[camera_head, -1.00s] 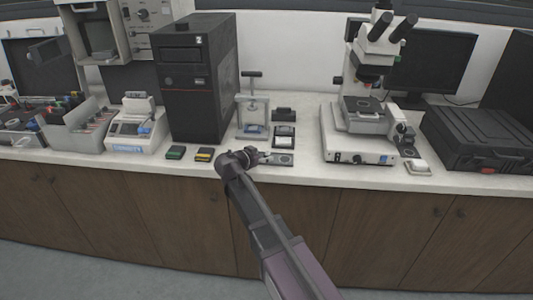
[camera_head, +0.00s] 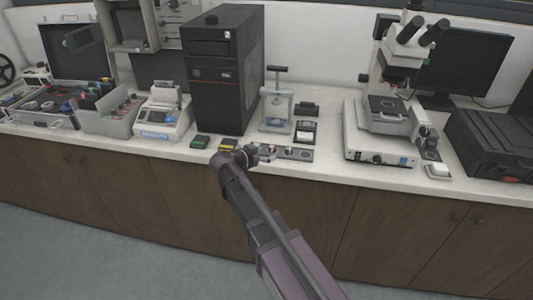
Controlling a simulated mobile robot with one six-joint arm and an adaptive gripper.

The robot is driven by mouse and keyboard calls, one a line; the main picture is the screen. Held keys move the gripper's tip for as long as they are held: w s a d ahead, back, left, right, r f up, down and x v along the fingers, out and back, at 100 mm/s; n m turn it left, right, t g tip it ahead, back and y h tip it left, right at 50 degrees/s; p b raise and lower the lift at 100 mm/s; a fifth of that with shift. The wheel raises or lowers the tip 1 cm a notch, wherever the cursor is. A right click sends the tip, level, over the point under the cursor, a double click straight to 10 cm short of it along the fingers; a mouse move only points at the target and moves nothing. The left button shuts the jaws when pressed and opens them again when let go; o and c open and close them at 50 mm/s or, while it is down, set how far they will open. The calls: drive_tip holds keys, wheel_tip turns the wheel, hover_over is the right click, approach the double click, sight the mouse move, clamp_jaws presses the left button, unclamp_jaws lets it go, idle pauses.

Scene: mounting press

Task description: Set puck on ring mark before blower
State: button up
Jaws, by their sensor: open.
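My gripper (camera_head: 264,154) is open at the front of the bench, low over the left end of a flat grey plate (camera_head: 303,155). Small pale round shapes show on that plate just right of my fingers. They are too small to tell whether one is the puck or the ring mark. I see nothing between the fingers, though the arm hides part of that spot. A hand press (camera_head: 277,110) with a T-handle stands behind the plate. I cannot make out the blower for certain.
Green (camera_head: 201,141) and yellow-topped (camera_head: 228,144) blocks lie left of my gripper. A black computer tower (camera_head: 222,75) stands behind them. A microscope (camera_head: 385,110) and a black case (camera_head: 490,145) stand to the right. Small dark-framed items (camera_head: 305,132) sit beside the press.

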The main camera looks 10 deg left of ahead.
idle(0.7)
drive_tip(key=s+d+f+n+g+y, duration=0.2)
drive_tip(key=s+d+f+g, duration=0.1)
drive_tip(key=d, duration=0.7)
drive_tip(key=s+d+f+n+g+y, duration=0.2)
drive_tip(key=s+d+f+g, duration=0.2)
drive_tip(key=s+d, duration=0.3)
drive_tip(key=s+d+f+n+g+y, duration=0.2)
drive_tip(key=s+d+f+g+y, duration=0.1)
drive_tip(key=d, duration=1)
drive_tip(key=shift+s+f+g, duration=0.75)
drive_tip(key=shift+s+g, duration=0.05)
drive_tip(key=shift+s, duration=0.45)
